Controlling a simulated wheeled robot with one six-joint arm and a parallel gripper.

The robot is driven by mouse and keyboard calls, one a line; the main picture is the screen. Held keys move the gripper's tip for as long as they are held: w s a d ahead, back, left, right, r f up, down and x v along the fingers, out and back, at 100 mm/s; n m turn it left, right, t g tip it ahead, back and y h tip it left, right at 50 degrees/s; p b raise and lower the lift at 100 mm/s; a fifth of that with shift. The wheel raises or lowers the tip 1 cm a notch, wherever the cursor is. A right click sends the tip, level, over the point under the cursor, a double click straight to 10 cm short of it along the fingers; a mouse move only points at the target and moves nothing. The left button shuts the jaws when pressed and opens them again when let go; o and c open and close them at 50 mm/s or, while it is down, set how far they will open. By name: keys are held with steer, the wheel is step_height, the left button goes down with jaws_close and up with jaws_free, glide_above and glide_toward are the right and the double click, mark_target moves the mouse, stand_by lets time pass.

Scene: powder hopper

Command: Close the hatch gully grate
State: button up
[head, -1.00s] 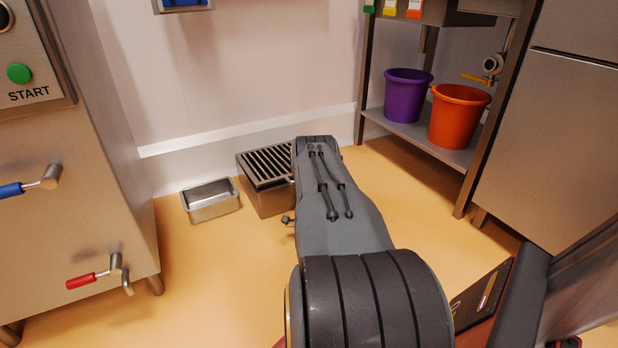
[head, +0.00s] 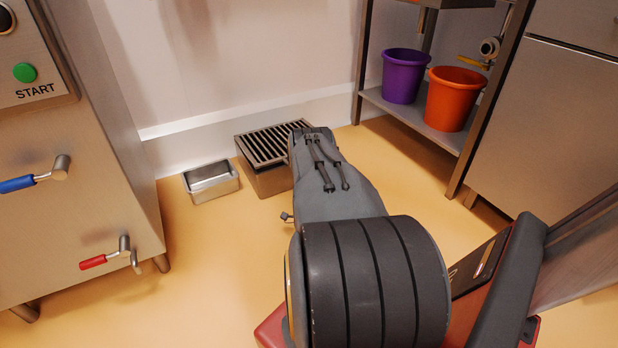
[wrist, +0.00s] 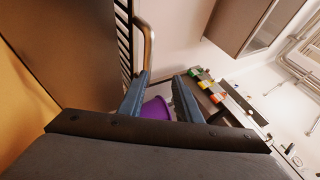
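The slotted dark metal grate (head: 268,143) lies on top of a low brown metal gully box (head: 270,181) on the floor by the back wall. My arm hides the grate's right part, and whether it sits flush cannot be told. In the wrist view the grate's slots (wrist: 124,40) show at the upper left, with a bent metal bar handle (wrist: 149,50) beside them. My gripper (wrist: 163,88) is open, its two blue-grey fingers apart. The handle's lower end is by the left fingertip; contact cannot be told. My gripper is hidden behind my arm in the head view.
A small steel tray (head: 211,181) stands on the floor left of the gully. A steel machine (head: 80,130) with blue and red levers is at the left. A shelf rack with purple (head: 404,76) and orange (head: 452,99) buckets is at the right. Floor between is clear.

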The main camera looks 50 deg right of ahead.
steer(key=s+a+p, duration=0.4)
steer(key=a+p, duration=0.1)
steer(key=p, duration=0.4)
steer(key=shift+s, duration=0.25)
steer(key=shift+c, duration=0.4)
